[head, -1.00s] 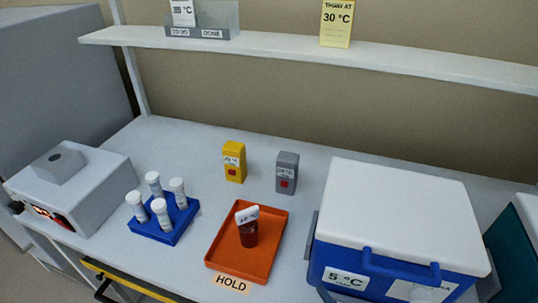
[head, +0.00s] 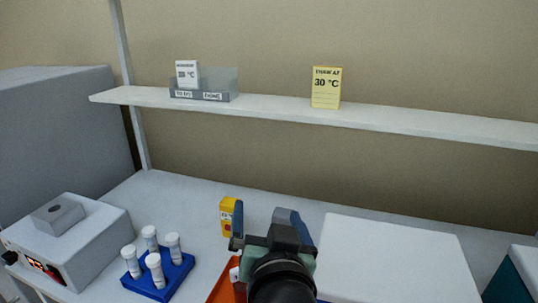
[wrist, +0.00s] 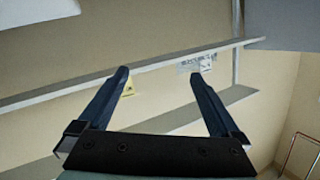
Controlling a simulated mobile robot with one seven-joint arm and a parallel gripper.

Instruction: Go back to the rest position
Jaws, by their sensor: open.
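My gripper (head: 265,222) is in the lower middle of the head view, raised in front of the bench, with its fingers apart and nothing between them. In the wrist view my gripper (wrist: 159,76) shows two dark blue fingers spread wide, with the wall and shelf behind them. The arm hides most of the orange tray (head: 222,291) and the tube in it, with only a small white part of the tube's top showing.
A blue rack (head: 150,289) with several white-capped tubes and a white device (head: 85,240) stand at left. A yellow timer (head: 227,217) is behind the gripper. A white-lidded cooler (head: 400,260) is at right. The shelf (head: 270,110) holds cards.

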